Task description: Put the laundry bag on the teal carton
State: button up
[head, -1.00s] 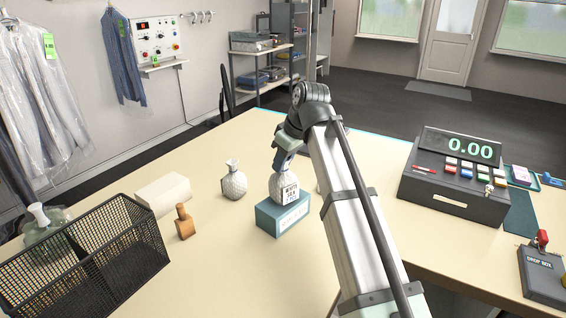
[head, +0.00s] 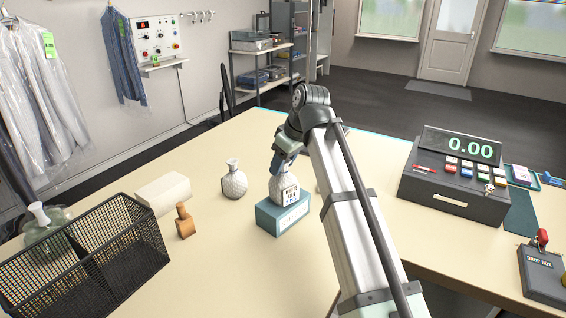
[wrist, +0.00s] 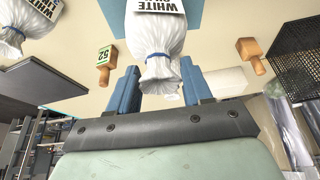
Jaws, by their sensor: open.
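A white laundry bag (head: 284,190) with a printed label stands on top of the teal carton (head: 283,219). In the wrist view the bag (wrist: 155,32) shows its gathered neck and a label reading WHITE, with the carton (wrist: 196,12) behind it. My gripper (head: 283,163) is just above the bag, at its neck. In the wrist view my gripper's blue fingers (wrist: 160,88) are spread to either side of the neck, with gaps visible. The arm hides part of the table right of the carton.
A second, similar white bag (head: 233,182) stands left of the carton. A wooden stamp-like piece (head: 184,222), a cream block (head: 164,193) and a black mesh basket (head: 95,262) are farther left. A till (head: 455,178) stands at the right. The wrist view shows a wooden piece tagged 52 (wrist: 104,63).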

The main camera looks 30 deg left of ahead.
jog(key=v, duration=1.2)
jog(key=shift+r, duration=0.1)
